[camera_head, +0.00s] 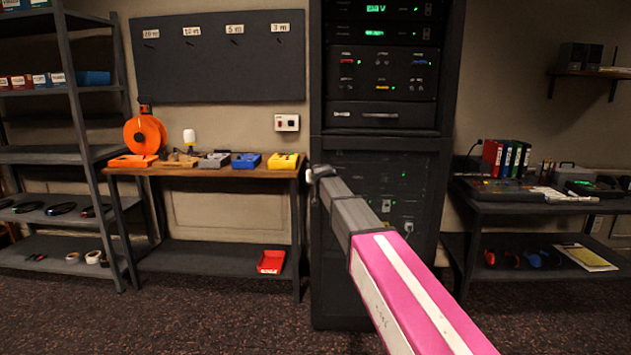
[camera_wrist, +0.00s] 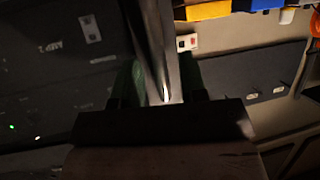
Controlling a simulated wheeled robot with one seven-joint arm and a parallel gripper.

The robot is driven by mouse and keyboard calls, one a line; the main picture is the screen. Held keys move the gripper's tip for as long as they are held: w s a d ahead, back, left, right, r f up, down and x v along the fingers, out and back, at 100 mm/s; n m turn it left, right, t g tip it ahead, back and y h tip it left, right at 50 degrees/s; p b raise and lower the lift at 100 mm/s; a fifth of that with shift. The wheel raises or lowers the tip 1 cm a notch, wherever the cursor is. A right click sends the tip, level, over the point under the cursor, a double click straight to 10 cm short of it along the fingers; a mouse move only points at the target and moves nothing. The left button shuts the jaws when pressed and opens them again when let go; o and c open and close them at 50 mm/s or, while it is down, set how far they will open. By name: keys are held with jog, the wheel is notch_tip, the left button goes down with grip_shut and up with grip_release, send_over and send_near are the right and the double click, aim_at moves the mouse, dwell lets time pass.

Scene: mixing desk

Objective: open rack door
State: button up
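The rack door (camera_head: 375,185) is the dark see-through panel on the lower half of the tall black rack, and it looks closed. My gripper (camera_head: 320,188) is at its left edge; my own arm hides part of the door. In the wrist view the fingers of my gripper (camera_wrist: 160,88), with greenish pads, stand apart on either side of a pale metal bar (camera_wrist: 163,50), which looks like the door handle. The picture is too dark to tell whether the pads press on it. The door (camera_wrist: 65,75) fills the left of the wrist view.
A dark side table (camera_head: 525,202) is on the right. The carpeted floor (camera_head: 200,315) in front is clear.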

jog(key=shift+x, duration=1)
jog(key=shift+s, duration=0.1)
grip_shut()
